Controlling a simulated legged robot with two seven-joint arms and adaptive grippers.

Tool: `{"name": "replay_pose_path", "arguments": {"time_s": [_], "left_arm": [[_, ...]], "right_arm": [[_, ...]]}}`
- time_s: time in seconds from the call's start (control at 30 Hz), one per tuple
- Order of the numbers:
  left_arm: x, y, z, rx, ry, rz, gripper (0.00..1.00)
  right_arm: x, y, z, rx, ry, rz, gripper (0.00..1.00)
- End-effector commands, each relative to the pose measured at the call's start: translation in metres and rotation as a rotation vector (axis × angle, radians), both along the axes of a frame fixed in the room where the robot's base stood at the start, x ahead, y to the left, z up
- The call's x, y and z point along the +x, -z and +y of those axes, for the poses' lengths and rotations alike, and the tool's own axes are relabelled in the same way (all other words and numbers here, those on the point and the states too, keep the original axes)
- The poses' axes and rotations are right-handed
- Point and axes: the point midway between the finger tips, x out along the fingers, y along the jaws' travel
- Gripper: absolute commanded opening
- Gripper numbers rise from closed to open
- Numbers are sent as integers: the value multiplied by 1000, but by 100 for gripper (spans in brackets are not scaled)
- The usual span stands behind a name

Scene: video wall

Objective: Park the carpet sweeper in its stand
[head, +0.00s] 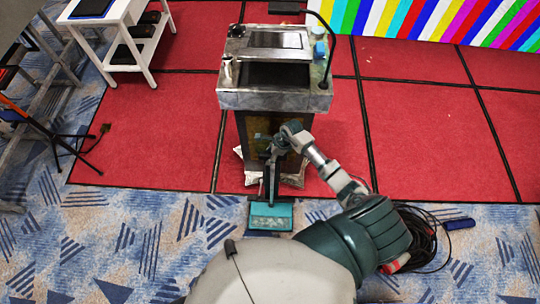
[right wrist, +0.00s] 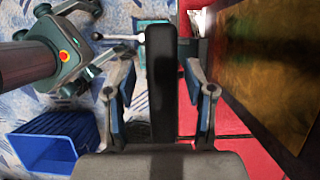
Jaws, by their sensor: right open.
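The teal head of the carpet sweeper (head: 270,215) lies on the patterned carpet in front of the lectern in the head view. My right gripper (head: 268,188) points down just above it, at the lectern's front. In the right wrist view this gripper (right wrist: 165,100) is open. A dark upright bar (right wrist: 160,80), which looks like the sweeper's handle, stands between its fingers with gaps on both sides. Teal shows beyond the bar's far end. I cannot make out the sweeper's stand for certain. My left gripper is not in view.
A metal-topped lectern (head: 272,85) stands close behind my right gripper. A blue bin (right wrist: 45,145) shows at the lower left of the right wrist view. A coiled black cable (head: 425,240) lies at right. A white table (head: 120,35) stands at the back left. Carpet left of the sweeper is clear.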

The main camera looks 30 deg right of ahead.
Motion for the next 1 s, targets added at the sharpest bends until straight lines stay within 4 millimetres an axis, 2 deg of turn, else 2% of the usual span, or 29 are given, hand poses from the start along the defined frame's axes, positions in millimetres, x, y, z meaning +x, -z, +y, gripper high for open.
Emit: {"name": "replay_pose_path", "arguments": {"time_s": [0.17,0.4,0.53,0.7,1.0], "left_arm": [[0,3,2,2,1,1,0],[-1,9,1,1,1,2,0],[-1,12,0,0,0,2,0],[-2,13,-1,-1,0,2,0],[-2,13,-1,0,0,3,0]], "right_arm": [[-4,-26,-11,-6,-3,-4,54],[-13,-76,-28,-6,-1,-3,54],[-16,-96,-34,-4,-1,-2,54],[-19,-108,-36,-3,-1,0,54],[-19,-109,-37,-1,0,1,54]]}}
